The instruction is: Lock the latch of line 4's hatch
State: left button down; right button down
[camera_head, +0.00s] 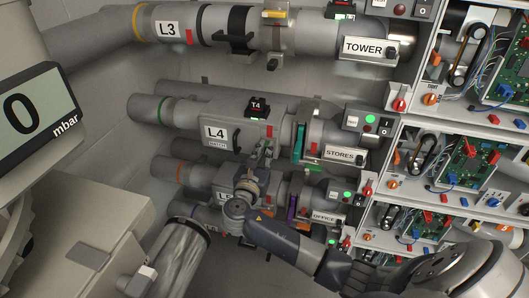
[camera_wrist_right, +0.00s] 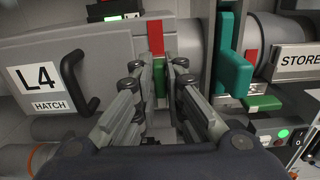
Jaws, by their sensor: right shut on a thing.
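Line 4's hatch (camera_head: 226,131) is a grey cover on the L4 pipe. It looks closed, and its black handle (camera_wrist_right: 76,82) is beside the L4 HATCH label (camera_wrist_right: 42,88). At the hatch's right end is a small green piece, apparently the latch (camera_wrist_right: 161,88), below a red block (camera_wrist_right: 156,36). My right gripper (camera_wrist_right: 155,70) has its fingers on either side of the green piece and is shut on it. In the head view the right gripper (camera_head: 265,148) reaches up to the hatch's right end. The fingers partly hide the latch, so its exact position is unclear. My left gripper is not in view.
A teal slide plate (camera_wrist_right: 232,68) stands just right of the gripper, near the STORES sign (camera_head: 340,153). The L3 pipe (camera_head: 180,27) runs above, with more pipes below. Open shelves of electronics (camera_head: 465,160) are at the right. A pressure display (camera_head: 30,113) is at the left.

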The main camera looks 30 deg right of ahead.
jog(key=shift+s+d+f+m+b, duration=0.15)
jog(key=shift+s+f+m+b, duration=0.1)
jog(key=shift+m+b, duration=2.15)
jog(key=shift+s+d+f+m+b, duration=0.1)
jog(key=shift+f+m+b, duration=0.2)
jog(key=shift+m+b, duration=2.1)
jog(key=shift+s+d+f+m+b, duration=0.2)
jog(key=shift+m+b, duration=0.45)
jog(key=shift+m, duration=3.45)
jog(key=shift+a, duration=0.1)
jog(key=c, duration=1.7)
grip_release()
jog(key=shift+o, duration=0.2)
